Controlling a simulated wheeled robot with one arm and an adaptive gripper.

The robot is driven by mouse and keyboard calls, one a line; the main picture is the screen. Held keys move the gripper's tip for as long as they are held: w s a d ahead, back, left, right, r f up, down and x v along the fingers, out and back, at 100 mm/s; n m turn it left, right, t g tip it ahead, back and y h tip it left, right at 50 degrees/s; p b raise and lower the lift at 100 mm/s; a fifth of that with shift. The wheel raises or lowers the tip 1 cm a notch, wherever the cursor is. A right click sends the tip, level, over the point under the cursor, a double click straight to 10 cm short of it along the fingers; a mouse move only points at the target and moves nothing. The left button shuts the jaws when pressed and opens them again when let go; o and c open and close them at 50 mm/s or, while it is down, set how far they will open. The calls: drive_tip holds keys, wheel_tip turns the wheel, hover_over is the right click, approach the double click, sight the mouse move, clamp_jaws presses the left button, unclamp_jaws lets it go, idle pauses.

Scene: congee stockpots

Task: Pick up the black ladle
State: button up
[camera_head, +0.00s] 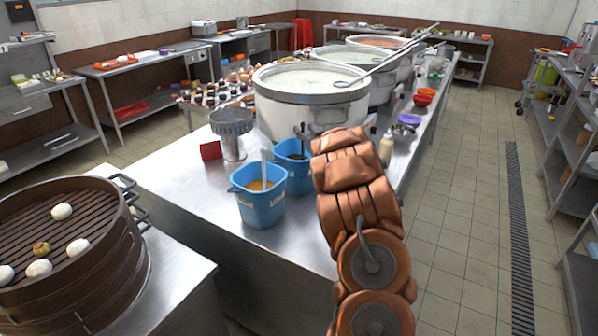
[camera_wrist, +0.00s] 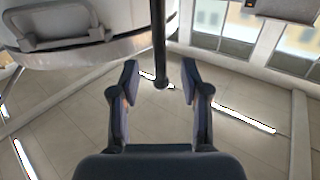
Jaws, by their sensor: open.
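In the wrist view a thin black rod, which looks like the black ladle's handle (camera_wrist: 159,40), comes down from the top edge. Its rounded end lies between the two fingers of my gripper (camera_wrist: 160,74). The fingers are apart, with a gap on each side of the rod. The ladle's bowl is out of the wrist view. In the head view my arm hides most of the gripper; small dark parts show beside the rear blue bucket (camera_head: 297,180), and I cannot tell ladle from finger there.
A front blue bucket (camera_head: 259,207) holds orange liquid and a pale handle. A big stockpot (camera_head: 312,105) stands behind the buckets; a pot with a handle (camera_wrist: 75,50) also shows in the wrist view. A metal container (camera_head: 232,135), squeeze bottle (camera_head: 386,149) and steamer (camera_head: 75,275) are nearby.

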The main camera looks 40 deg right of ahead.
drive_tip(key=shift+x, duration=0.9)
clamp_jaws()
